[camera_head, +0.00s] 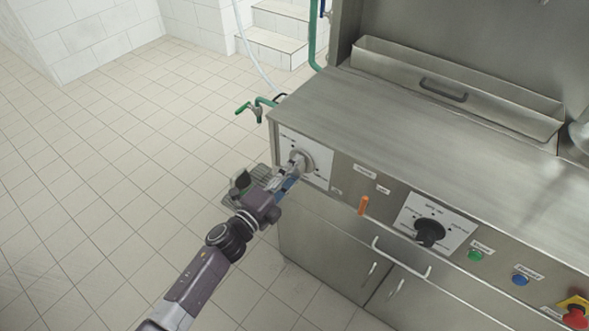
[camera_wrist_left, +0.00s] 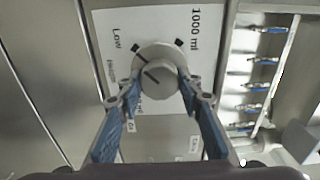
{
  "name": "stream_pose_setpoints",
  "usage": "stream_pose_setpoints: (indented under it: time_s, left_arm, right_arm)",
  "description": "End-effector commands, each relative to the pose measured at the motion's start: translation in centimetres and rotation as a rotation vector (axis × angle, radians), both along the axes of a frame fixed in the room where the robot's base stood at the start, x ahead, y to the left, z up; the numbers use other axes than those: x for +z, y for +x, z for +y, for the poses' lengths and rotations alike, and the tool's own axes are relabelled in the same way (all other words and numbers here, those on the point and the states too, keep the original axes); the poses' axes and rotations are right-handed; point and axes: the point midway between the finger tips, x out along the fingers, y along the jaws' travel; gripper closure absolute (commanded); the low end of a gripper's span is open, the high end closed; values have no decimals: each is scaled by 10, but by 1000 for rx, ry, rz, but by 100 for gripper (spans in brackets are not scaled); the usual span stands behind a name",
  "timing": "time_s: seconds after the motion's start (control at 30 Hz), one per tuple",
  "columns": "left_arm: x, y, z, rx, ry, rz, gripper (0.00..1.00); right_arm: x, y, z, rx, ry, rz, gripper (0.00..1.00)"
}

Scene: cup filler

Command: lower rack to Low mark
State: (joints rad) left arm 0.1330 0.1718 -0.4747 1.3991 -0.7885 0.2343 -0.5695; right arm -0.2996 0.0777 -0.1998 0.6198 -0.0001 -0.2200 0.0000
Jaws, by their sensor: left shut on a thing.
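A round grey knob (camera_head: 301,161) sits on a white dial plate (camera_head: 319,172) at the left end of the steel machine's front panel. My left gripper (camera_head: 291,172) is shut on this knob. In the left wrist view the knob (camera_wrist_left: 155,78) lies between the blue-padded fingers of my left gripper (camera_wrist_left: 160,88). The dial plate there (camera_wrist_left: 208,50) carries a "Low" label at upper left and a "1000 ml" label at upper right. A dark line shows on the knob face, but its exact setting is hard to tell. My right gripper is out of view.
A door handle (camera_head: 400,258) sticks out below. The tiled floor at left is clear.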

Motion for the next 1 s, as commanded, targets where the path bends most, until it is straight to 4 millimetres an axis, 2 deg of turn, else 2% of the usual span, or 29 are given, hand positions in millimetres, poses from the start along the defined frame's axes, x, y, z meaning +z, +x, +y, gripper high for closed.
stream_pose_setpoints:
  time_s: [0.37,0.4,0.53,0.83,1.0]
  left_arm:
    - [-1,0,0,1,-5,6,91]
    - [-1,0,0,1,-5,6,62]
    - [-1,0,0,0,-4,4,49]
    - [-1,-1,1,0,-3,4,49]
    - [-2,-17,12,0,-1,5,49]
  right_arm:
    - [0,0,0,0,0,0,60]
    - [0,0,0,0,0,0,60]
    - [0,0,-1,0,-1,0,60]
    - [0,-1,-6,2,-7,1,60]
    - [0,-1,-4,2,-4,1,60]
